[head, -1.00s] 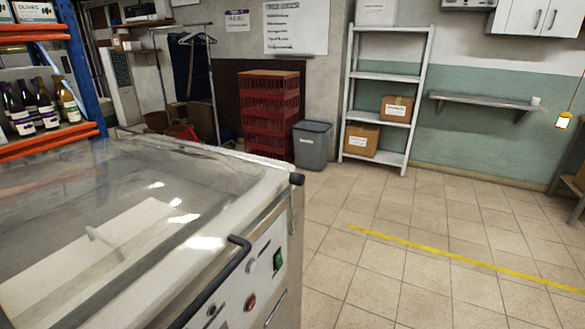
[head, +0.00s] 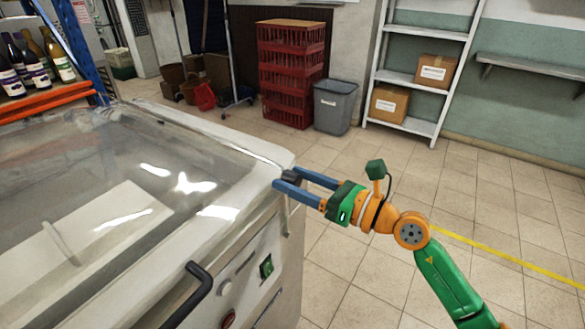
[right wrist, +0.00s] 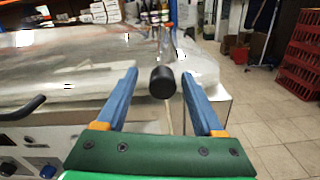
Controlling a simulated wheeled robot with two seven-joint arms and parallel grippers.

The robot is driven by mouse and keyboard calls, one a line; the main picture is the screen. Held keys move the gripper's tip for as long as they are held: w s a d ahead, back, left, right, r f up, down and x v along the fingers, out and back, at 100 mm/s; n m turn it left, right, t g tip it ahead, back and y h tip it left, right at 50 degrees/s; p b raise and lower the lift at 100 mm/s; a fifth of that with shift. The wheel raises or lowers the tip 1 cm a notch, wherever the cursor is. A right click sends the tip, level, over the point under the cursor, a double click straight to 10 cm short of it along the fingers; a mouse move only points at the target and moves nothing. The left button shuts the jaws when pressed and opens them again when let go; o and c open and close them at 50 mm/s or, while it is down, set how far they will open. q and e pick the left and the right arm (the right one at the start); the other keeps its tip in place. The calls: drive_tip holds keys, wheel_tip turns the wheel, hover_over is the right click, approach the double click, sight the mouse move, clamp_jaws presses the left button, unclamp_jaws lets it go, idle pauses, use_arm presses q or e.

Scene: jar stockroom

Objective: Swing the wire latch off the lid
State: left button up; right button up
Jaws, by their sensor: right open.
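The clear lid (head: 150,150) lies down on a steel machine (head: 245,245) at the left. At the lid's near right corner is a black cylindrical knob (head: 291,178), which I take for the latch's end. In the right wrist view the knob (right wrist: 162,82) appears between my blue fingers, with a thin pale rod below it. The rest of the latch wire is not clear. My right gripper (head: 287,180) is open at this corner, its fingers on either side of the knob. I cannot tell whether they touch it. My left gripper is out of view.
A black bar handle (head: 190,295) juts from the machine's front, near a green switch (head: 267,266). Red crates (head: 292,75), a grey bin (head: 335,105) and a metal shelf (head: 405,78) stand behind. A bottle rack (head: 35,110) is at far left. The tiled floor at right is clear.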

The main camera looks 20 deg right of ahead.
drive_tip(key=shift+w+a+f, duration=0.1)
drive_tip(key=shift+w+a, duration=0.1)
drive_tip(key=shift+w, duration=0.4)
drive_tip(key=shift+s, duration=0.1)
drive_tip(key=shift+c, duration=1)
clamp_jaws()
